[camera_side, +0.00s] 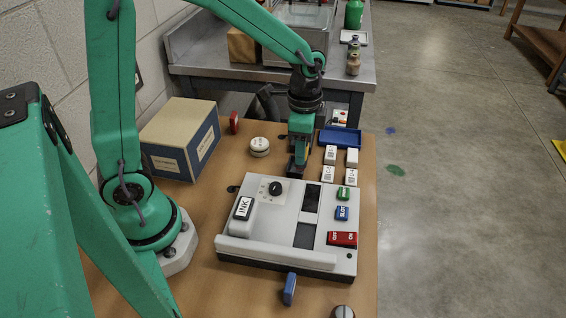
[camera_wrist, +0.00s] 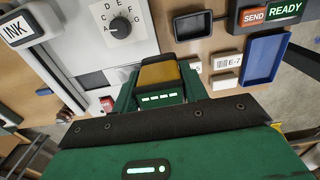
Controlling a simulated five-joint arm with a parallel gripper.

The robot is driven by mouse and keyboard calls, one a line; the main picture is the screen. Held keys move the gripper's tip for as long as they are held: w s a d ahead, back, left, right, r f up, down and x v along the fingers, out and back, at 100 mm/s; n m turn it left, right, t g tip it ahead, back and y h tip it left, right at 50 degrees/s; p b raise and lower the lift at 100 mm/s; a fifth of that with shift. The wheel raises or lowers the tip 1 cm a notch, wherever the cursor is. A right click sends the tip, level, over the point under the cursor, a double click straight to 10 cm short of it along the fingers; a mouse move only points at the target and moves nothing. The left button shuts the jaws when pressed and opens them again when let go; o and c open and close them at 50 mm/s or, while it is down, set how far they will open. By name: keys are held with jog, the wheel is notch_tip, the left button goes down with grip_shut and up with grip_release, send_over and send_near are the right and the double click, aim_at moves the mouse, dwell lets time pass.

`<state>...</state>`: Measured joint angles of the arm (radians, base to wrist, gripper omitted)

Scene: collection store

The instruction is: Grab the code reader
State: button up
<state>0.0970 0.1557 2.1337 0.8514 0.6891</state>
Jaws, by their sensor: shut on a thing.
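My gripper (camera_side: 297,160) points down just behind the grey console, over the wooden bench. In the wrist view its green jaws (camera_wrist: 160,92) are shut on a block with a yellow top and dark edges, which appears to be the code reader (camera_wrist: 160,75). Much of the block is hidden by the jaws.
The console (camera_side: 285,260) carries a dial (camera_side: 275,188) and an INK block (camera_side: 243,208). White coded tiles (camera_side: 328,175) and a blue tray (camera_side: 340,138) lie right of my gripper. A round white item (camera_side: 259,146) and a box (camera_side: 180,138) stand left. Bare bench shows between them.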

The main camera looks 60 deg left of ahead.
jog(key=shift+s+d+r, duration=0.4)
jog(key=shift+d+r, duration=0.1)
jog(key=shift+d, duration=0.25)
jog(key=shift+s+d+r, duration=0.35)
jog(key=shift+d+r, duration=0.2)
jog(key=shift+d, duration=0.15)
jog(key=shift+s+d+r, duration=0.4)
jog(key=shift+d+r, duration=0.1)
jog(key=shift+d, duration=0.25)
